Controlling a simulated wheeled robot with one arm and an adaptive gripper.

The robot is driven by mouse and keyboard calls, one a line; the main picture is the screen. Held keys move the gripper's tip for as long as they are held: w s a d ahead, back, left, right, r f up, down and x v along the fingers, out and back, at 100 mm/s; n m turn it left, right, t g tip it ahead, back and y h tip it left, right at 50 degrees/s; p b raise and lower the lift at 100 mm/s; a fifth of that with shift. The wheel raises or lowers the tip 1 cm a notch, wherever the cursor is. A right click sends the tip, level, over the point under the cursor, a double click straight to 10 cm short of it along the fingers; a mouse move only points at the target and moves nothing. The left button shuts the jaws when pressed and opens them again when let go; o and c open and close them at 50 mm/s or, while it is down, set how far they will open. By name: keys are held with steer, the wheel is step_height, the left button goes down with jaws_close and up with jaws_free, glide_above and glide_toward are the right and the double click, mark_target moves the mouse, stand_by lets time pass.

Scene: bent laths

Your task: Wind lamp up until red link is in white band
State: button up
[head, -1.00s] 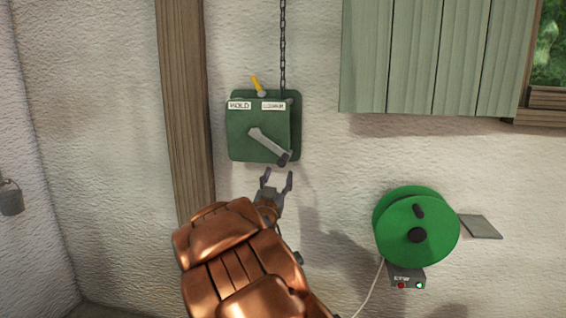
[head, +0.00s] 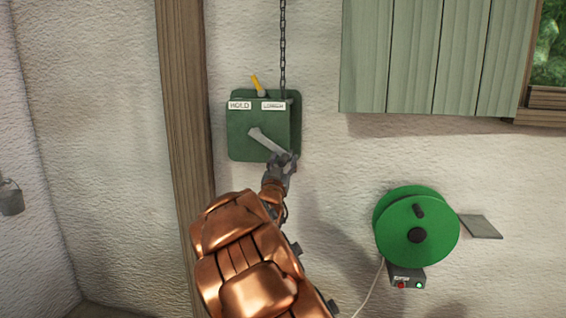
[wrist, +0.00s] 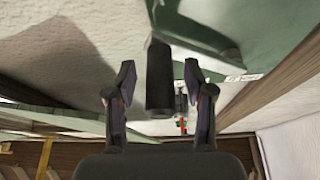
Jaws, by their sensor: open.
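The green winch box (head: 243,127) is on the wall with a grey crank arm (head: 265,141) pointing down and right. Its yellow lever (head: 258,84) leans left, toward the HOLD label (head: 240,105). A dark chain (head: 283,50) runs up from the box. My gripper (head: 283,162) is at the crank's lower end. In the wrist view, the dark crank handle (wrist: 159,72) stands between the open fingers of my gripper (wrist: 159,82), with gaps on both sides. A small red spot (wrist: 183,124) shows beyond the fingers; I cannot tell if it is the red link. No lamp or white band is discernible.
A green reel (head: 400,225) with a peg is on the wall at right, above a small box (head: 407,279) with red and green buttons. A grey plate (head: 481,227) juts out beside it. A wooden post (head: 184,100) stands left of the winch.

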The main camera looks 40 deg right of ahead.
steer(key=shift+c, duration=0.2)
jaws_close()
stand_by(0.4)
